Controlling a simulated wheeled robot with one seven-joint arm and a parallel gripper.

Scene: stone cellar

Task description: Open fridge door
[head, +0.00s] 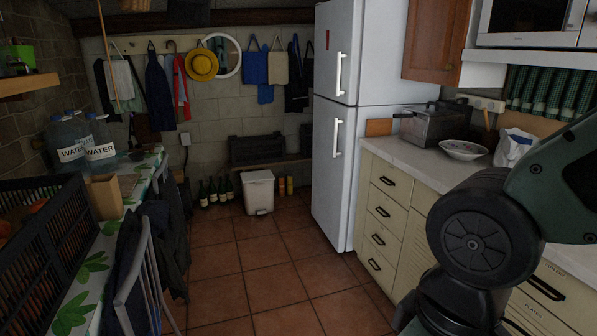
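A tall white fridge (338,180) stands at the far end of the counter, right of the picture's middle. Its upper door (334,65) and larger lower door (328,195) both look shut. Each has a white vertical handle: the upper handle (340,74) and the lower handle (336,138). My arm shows at the right edge, in front of the counter and well short of the fridge. My gripper is not in the picture.
A tiled floor aisle (280,285) leads to the fridge. A drawer counter (400,158) lines the right. A table with a black crate (60,240), a chair (150,265) and water bottles (100,148) line the left. A white bin (258,190) stands at the back wall.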

